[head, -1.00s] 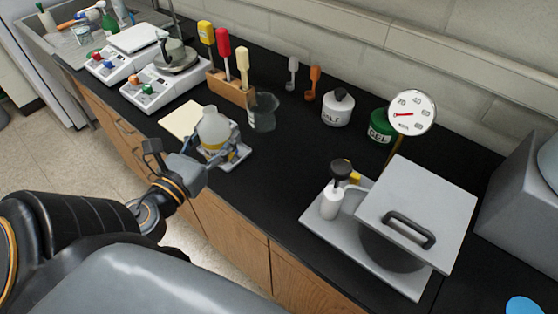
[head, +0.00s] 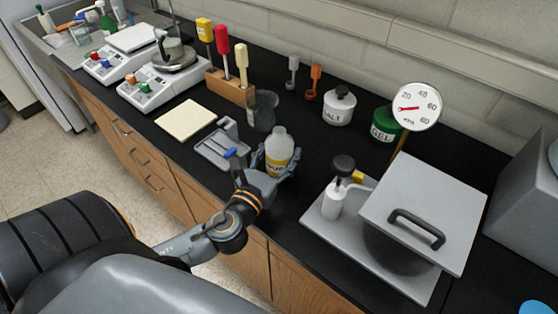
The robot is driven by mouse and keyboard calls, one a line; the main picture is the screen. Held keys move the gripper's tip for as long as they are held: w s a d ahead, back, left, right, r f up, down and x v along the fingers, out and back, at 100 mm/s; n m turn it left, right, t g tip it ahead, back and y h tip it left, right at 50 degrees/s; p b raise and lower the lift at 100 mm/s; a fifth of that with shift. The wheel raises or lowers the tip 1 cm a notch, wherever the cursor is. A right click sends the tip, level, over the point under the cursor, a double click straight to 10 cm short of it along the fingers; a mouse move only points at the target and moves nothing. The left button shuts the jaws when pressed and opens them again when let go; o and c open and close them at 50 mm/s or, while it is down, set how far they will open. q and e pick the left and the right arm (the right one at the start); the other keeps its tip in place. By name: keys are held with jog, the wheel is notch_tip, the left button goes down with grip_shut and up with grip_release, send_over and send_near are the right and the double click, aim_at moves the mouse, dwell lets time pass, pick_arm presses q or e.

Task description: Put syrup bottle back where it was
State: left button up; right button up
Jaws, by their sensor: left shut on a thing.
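The syrup bottle (head: 279,146) is pale and translucent with a yellow label band. It stands upright in my left gripper (head: 277,172), which is shut around its lower part over the counter's front area. Whether the bottle's base touches the counter is hidden by the gripper. My right gripper is not in view.
A beige square pad (head: 186,119) lies left of the stand. A dark glass beaker (head: 262,111) is close behind the bottle.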

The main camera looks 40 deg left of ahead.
aim_at(279, 162)
pick_arm(q)
jog(key=shift+f, duration=1.45)
jog(key=shift+f+b, duration=0.2)
jog(key=shift+b, duration=0.1)
jog(key=o, duration=1.3)
jog(key=shift+r, duration=0.1)
